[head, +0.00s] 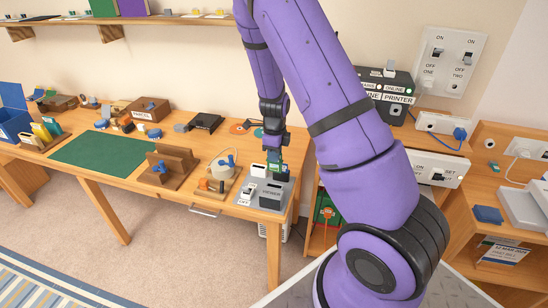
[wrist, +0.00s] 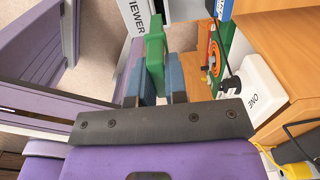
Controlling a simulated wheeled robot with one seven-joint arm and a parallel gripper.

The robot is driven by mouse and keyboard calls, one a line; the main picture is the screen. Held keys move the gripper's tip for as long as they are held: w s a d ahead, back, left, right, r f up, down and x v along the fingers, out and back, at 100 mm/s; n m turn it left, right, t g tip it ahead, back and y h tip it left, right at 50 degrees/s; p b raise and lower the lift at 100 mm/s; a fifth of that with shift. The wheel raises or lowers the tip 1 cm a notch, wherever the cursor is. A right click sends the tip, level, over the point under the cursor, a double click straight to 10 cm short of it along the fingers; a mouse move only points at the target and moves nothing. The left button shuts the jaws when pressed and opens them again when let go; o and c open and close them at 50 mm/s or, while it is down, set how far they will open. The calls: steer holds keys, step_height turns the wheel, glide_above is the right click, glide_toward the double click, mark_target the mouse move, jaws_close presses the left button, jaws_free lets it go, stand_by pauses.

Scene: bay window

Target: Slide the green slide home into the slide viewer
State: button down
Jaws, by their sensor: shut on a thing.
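The green slide (wrist: 155,52) is held between the two blue-grey fingers of my gripper (wrist: 157,78) in the wrist view, its far end sticking out past the fingertips. In the head view my gripper (head: 274,150) points down over the right end of the workbench, with a small part of the green slide (head: 277,168) showing below it. The slide viewer (head: 270,199), a dark grey box with a VIEWER label, stands just below and in front of the slide. Its label side (wrist: 130,20) shows at the top of the wrist view. I cannot tell whether the slide touches the viewer or its slot.
A white OFF switch (head: 244,193) stands left of the viewer on the same grey base. A round wooden stand with a blue piece (head: 226,163) and a brown wooden holder (head: 170,166) are farther left. The green mat (head: 104,151) is bare.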

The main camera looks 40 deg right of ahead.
mark_target(274, 167)
steer(key=shift+f, duration=0.1)
steer(key=shift+f, duration=2.8)
steer(key=shift+f, duration=2.8)
steer(key=c, duration=1.1)
jaws_free()
steer(key=shift+o, duration=0.2)
step_height(274, 167, up, 11)
steer(key=shift+f, duration=0.1)
